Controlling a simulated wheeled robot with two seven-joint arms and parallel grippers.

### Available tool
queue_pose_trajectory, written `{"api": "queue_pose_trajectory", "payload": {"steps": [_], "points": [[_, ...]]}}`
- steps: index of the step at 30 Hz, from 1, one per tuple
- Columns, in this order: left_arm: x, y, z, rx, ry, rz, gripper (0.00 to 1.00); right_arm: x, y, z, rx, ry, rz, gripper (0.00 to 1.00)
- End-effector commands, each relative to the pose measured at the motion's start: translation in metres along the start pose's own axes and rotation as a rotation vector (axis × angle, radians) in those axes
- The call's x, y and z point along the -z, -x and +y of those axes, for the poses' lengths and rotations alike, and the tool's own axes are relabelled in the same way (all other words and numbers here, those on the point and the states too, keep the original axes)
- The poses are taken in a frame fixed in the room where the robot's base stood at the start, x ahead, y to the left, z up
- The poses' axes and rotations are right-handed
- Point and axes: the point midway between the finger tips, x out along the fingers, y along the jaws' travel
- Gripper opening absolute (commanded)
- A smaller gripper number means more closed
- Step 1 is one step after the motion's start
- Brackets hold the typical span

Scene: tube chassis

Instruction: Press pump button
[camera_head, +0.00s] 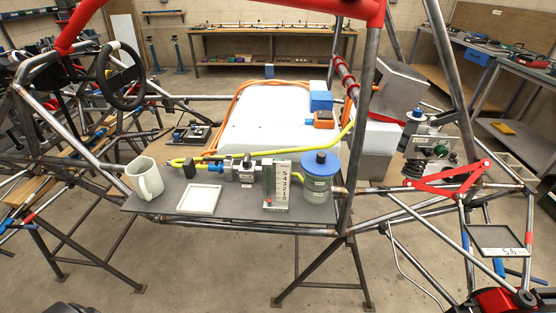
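A grey-green canister with a blue lid (320,163) stands at the right end of a dark shelf in the chassis. Beside it on the left is an upright gauge (281,184) marked with numbers from 5 down to 0, with a small red spot near its foot. A row of grey valves and fittings (238,166) lies left of the gauge, joined to yellow tubing. I cannot tell which part is the pump button. Neither gripper shows clearly; only dark shapes cut off by the bottom edge are visible, and I cannot identify them.
A white mug (144,178) and a white-framed tray (199,199) stand on the shelf (238,208). Steel chassis tubes (358,130) rise right of the canister. A white tank (262,120) with orange hose lies behind. A red linkage (455,177) is at right.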

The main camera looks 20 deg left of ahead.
Motion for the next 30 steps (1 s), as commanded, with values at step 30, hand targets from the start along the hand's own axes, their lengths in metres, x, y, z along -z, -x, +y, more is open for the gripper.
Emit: {"api": "queue_pose_trajectory", "payload": {"steps": [30], "points": [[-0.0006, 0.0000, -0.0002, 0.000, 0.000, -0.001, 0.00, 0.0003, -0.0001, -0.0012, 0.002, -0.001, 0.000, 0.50]]}}
